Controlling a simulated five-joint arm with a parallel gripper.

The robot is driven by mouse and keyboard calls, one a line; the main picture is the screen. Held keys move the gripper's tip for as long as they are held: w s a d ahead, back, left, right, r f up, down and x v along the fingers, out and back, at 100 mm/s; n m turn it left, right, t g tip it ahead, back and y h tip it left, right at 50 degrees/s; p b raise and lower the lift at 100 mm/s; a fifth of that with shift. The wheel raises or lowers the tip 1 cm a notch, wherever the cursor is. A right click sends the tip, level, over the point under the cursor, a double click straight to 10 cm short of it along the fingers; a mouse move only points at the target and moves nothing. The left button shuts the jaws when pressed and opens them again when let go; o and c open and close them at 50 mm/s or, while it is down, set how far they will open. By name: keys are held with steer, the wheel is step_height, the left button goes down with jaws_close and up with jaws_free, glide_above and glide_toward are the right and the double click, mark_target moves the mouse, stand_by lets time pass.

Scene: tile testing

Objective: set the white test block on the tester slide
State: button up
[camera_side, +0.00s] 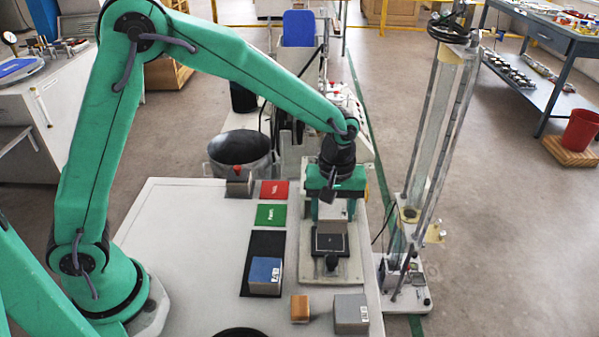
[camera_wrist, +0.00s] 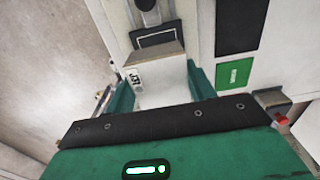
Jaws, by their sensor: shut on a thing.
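The white test block (camera_wrist: 163,88) with a small printed label and a brownish front face is between the green fingers of my gripper (camera_wrist: 160,76) in the wrist view. In the side view my gripper (camera_side: 332,205) points down at the tester, and the block's brownish front (camera_side: 331,238) shows just under it. The tester slide (camera_side: 331,251) is a dark plate with a black knob in front. It also shows in the wrist view (camera_wrist: 155,37), close to the block. The block is over the slide's rear part. I cannot tell whether its underside touches the plate.
A blue-topped block (camera_side: 265,271) stands on a black mat (camera_side: 264,243). A red card (camera_side: 274,190), a green card (camera_side: 270,215), an orange block (camera_side: 300,308) and a grey block (camera_side: 351,313) are nearby. A tall frame (camera_side: 437,130) stands right of the tester.

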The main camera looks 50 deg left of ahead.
mark_target(330, 240)
steer(key=shift+f, duration=2.4)
steer(key=shift+f, duration=0.3)
steer(key=o, duration=1.7)
steer(key=shift+r, duration=3)
